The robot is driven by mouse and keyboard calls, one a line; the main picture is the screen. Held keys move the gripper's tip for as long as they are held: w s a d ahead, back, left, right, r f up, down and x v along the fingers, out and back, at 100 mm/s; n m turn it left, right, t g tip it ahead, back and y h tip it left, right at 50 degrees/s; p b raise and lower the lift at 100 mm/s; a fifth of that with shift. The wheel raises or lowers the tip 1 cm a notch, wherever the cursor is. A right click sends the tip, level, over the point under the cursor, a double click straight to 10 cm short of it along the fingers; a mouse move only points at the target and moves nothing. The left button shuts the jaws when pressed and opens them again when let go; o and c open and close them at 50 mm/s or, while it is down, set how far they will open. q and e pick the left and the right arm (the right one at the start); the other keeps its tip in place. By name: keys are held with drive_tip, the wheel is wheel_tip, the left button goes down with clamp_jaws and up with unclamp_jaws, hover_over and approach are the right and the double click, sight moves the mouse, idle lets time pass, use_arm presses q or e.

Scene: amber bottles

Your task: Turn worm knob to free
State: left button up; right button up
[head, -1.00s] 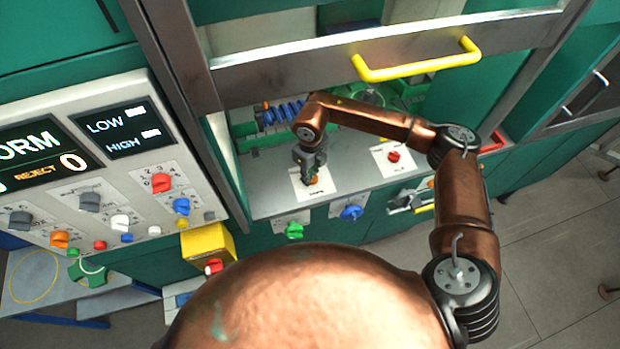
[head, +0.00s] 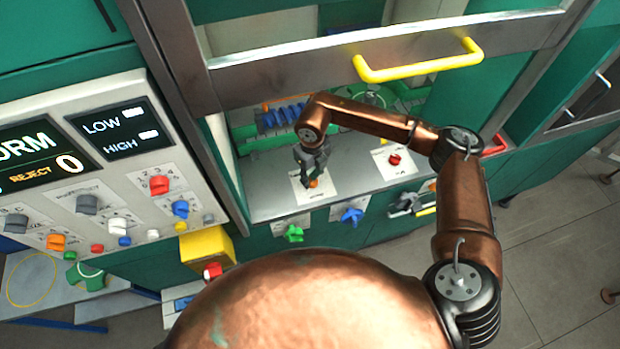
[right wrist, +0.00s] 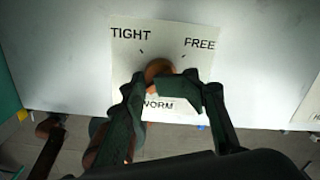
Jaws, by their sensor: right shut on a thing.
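The worm knob (right wrist: 158,68) is a round orange-brown knob on a white label plate (right wrist: 182,50) marked TIGHT at left, FREE at right and WORM below. In the head view the knob shows as a small orange spot (head: 314,183) on the grey ledge. My right gripper (right wrist: 163,84) is shut on the knob, with its dark fingers covering the near side and part of the WORM text. Which mark the knob points to cannot be told. The blue worm screw (head: 283,116) lies in the bay behind my wrist. My left gripper is out of view.
A red knob (head: 394,159) sits on a plate to the right. Green (head: 293,234) and blue (head: 352,216) knobs are on the front panel below. A yellow handle (head: 420,62) hangs above my arm. A control panel (head: 130,190) stands at left.

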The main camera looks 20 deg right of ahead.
drive_tip(key=o, duration=0.3)
drive_tip(key=shift+w+d+f, duration=0.1)
drive_tip(key=shift+d+f, duration=0.05)
drive_tip(key=shift+d, duration=0.2)
drive_tip(key=o, duration=0.3)
drive_tip(key=shift+a, duration=0.15)
drive_tip(key=shift+o, duration=0.5)
drive_tip(key=shift+a, duration=0.1)
wheel_tip(320, 180, up, 12)
